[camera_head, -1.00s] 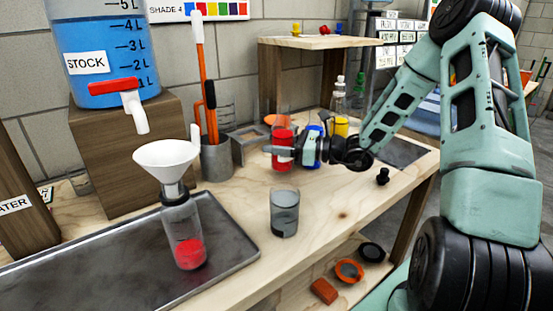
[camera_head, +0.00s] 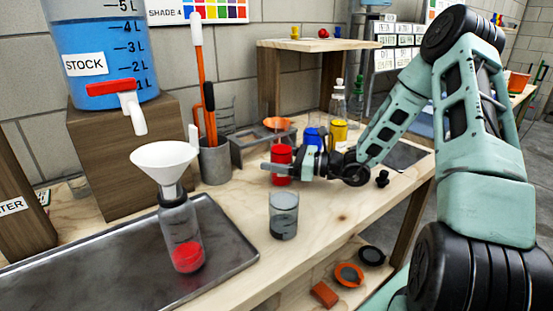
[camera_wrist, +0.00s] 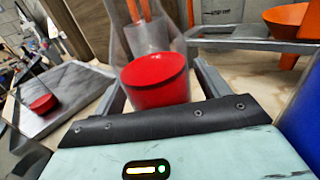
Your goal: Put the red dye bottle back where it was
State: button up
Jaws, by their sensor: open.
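The red dye bottle (camera_head: 281,160), a clear vessel with red liquid, stands upright on the wooden bench beside the grey holder, its base seeming to touch the bench top. My gripper (camera_head: 280,170) reaches in from the right at low height, with its fingers on either side of the bottle. In the wrist view, the red dye (camera_wrist: 157,80) shows between the two spread fingers (camera_wrist: 160,92); the gripper body hides the bottle's base there. The jaws are open around it.
Blue (camera_head: 314,136) and yellow (camera_head: 339,131) dye bottles stand close behind my gripper. The grey holder (camera_head: 250,152) with an orange funnel (camera_head: 277,124) is behind. A grey beaker (camera_head: 284,214) and a funnel-topped bottle (camera_head: 180,235) on a tray (camera_head: 95,262) stand nearer.

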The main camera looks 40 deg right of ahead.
jog(key=shift+r, duration=0.25)
jog(key=v, duration=1.2)
jog(key=shift+f+p, duration=0.1)
jog(key=shift+p, duration=0.2)
